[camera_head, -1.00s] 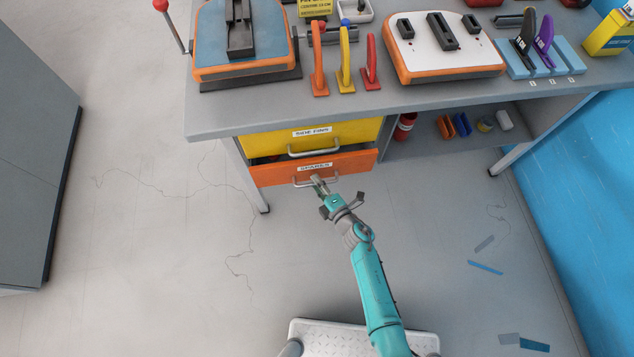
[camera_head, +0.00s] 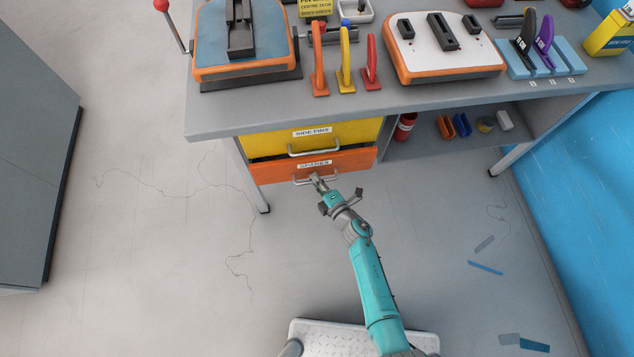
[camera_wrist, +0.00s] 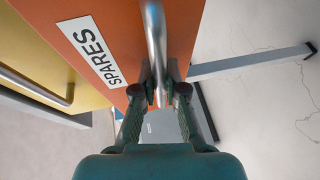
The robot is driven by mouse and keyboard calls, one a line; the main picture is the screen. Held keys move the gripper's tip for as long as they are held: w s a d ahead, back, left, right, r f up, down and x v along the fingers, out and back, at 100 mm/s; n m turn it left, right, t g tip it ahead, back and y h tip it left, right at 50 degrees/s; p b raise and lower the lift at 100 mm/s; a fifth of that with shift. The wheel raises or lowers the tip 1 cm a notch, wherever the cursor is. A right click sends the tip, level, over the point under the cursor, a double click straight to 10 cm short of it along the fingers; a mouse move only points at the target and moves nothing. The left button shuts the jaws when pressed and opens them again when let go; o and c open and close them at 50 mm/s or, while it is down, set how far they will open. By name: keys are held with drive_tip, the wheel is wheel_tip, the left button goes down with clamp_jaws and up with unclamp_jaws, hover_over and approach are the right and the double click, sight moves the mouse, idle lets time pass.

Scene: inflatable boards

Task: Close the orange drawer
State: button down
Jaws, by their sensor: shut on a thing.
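The orange drawer (camera_head: 345,163), labelled SPARES, sits under the yellow drawer in the workbench. A dark gap shows above its front at the left, so it stands slightly out. Its metal handle (camera_head: 302,180) is on the front; the handle also shows in the wrist view (camera_wrist: 155,35). My gripper (camera_head: 318,183) is at the handle. In the wrist view, my gripper (camera_wrist: 160,92) has its two fingers on either side of the handle bar, shut on it. The orange front (camera_wrist: 118,25) fills the upper middle of that view.
The yellow drawer (camera_head: 355,132), labelled SIDE FINS, is directly above. The workbench top (camera_head: 230,118) overhangs both drawers. A bench leg (camera_head: 252,180) stands left of them. Open floor (camera_head: 200,260) lies in front, with a few scraps at right.

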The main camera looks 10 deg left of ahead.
drive_tip(key=w, duration=0.1)
drive_tip(key=w+a, duration=0.1)
drive_tip(key=w, duration=0.1)
drive_tip(key=shift+w, duration=0.2)
drive_tip(key=c, duration=1.2)
unclamp_jaws()
drive_tip(key=v, duration=1.2)
